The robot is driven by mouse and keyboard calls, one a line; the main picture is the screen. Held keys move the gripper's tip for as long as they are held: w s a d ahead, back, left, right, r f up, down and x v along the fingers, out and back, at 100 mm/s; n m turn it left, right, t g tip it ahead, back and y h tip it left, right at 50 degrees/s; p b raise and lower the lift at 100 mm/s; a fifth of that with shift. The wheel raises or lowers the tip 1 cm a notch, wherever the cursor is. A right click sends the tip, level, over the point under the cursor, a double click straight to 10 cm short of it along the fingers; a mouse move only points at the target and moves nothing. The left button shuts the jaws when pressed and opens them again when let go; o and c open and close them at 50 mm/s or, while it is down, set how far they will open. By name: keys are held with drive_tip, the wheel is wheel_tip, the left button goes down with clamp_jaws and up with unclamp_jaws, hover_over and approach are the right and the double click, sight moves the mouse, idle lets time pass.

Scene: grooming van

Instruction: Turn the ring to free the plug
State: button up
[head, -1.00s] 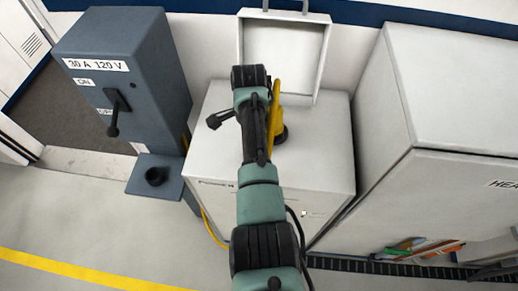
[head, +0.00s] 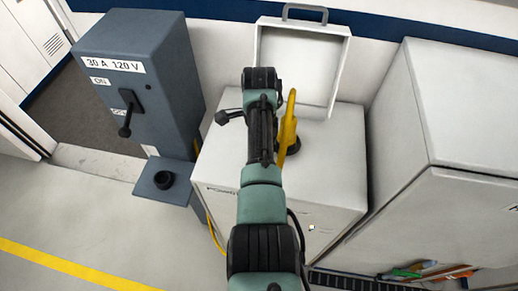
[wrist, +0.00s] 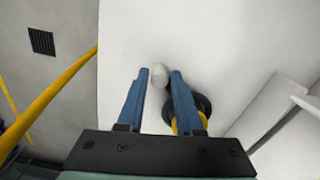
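A yellow plug and cable (head: 289,118) stand up from a black ring (head: 293,145) on top of a white box, just right of my arm in the head view. In the wrist view the black ring (wrist: 206,103) lies beside and partly behind the right finger, with a bit of yellow (wrist: 188,126) below it. My gripper (wrist: 159,74) has two blue fingers, spread apart with nothing clearly held. A small pale rounded thing (wrist: 158,78) shows between the fingertips; I cannot tell what it is or its depth. My gripper's fingers are hidden in the head view.
The white box (head: 325,185) has a raised lid (head: 300,65) behind it. A white cabinet (head: 460,110) is close on the right. Open floor (head: 90,220) lies front left.

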drive_tip(key=shift+o, duration=1.3)
wheel_tip(320, 180, up, 13)
drive_tip(key=shift+p, duration=0.3)
drive_tip(key=shift+w, duration=0.1)
